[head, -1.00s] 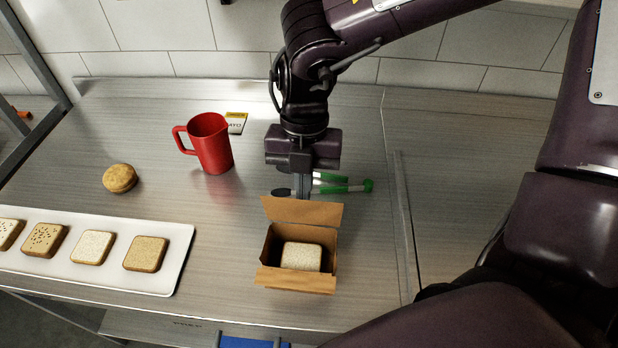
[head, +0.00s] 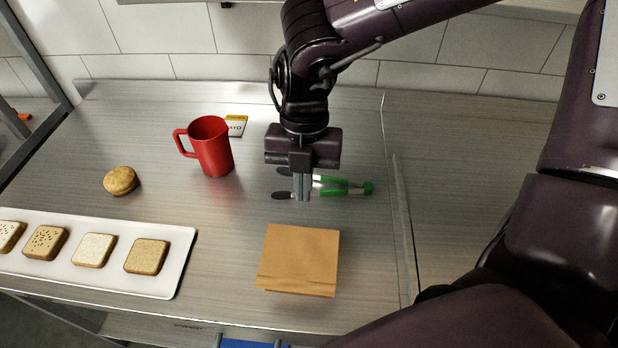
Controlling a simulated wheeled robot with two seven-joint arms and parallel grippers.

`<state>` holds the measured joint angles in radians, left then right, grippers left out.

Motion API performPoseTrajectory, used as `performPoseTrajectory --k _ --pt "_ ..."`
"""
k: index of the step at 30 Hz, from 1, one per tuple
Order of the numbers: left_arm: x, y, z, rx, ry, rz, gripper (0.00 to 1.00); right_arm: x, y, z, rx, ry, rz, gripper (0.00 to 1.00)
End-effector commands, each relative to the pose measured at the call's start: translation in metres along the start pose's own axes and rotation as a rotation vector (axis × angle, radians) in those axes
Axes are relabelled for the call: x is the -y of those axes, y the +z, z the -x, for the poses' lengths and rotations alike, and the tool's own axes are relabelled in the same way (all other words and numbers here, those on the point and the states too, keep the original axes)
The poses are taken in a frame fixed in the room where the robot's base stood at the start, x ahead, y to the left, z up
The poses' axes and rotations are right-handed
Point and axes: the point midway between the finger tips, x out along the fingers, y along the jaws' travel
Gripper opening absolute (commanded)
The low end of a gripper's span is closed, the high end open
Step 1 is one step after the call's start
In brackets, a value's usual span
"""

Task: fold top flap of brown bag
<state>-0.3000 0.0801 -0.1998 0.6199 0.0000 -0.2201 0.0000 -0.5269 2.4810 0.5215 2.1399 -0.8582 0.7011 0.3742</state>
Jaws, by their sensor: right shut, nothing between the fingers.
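The brown bag (head: 298,258) is a small brown box-like packet on the metal table, in the lower middle of the head view. Its top flap lies flat over the opening, and the bread inside is hidden. My right gripper (head: 302,198) is shut and empty. It points down just behind the far edge of the bag, apart from it. My left gripper does not show.
Two green-handled utensils (head: 335,188) lie beside and behind my right gripper. A red jug (head: 210,148), a yellow-and-white packet (head: 236,124) and a round bun (head: 120,180) stand to the left. A white tray (head: 120,283) holds several bread slices.

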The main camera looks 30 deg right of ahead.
Motion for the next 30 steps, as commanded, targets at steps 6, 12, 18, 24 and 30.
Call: performPoseTrajectory --k 6,12,18,24,30 --pt "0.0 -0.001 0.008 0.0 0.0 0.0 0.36 0.0 -0.003 0.014 0.001 0.0 0.0 0.0" --pt "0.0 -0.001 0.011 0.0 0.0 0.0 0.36 0.0 -0.004 0.019 0.001 0.0 0.0 0.0" --pt "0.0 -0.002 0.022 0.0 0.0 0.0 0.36 0.0 -0.008 0.037 0.002 0.0 0.0 0.0" --pt "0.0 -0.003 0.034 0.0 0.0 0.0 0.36 0.0 -0.012 0.057 0.002 0.0 0.0 0.0" --pt "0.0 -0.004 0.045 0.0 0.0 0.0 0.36 0.0 -0.016 0.076 0.002 0.0 0.0 0.0"
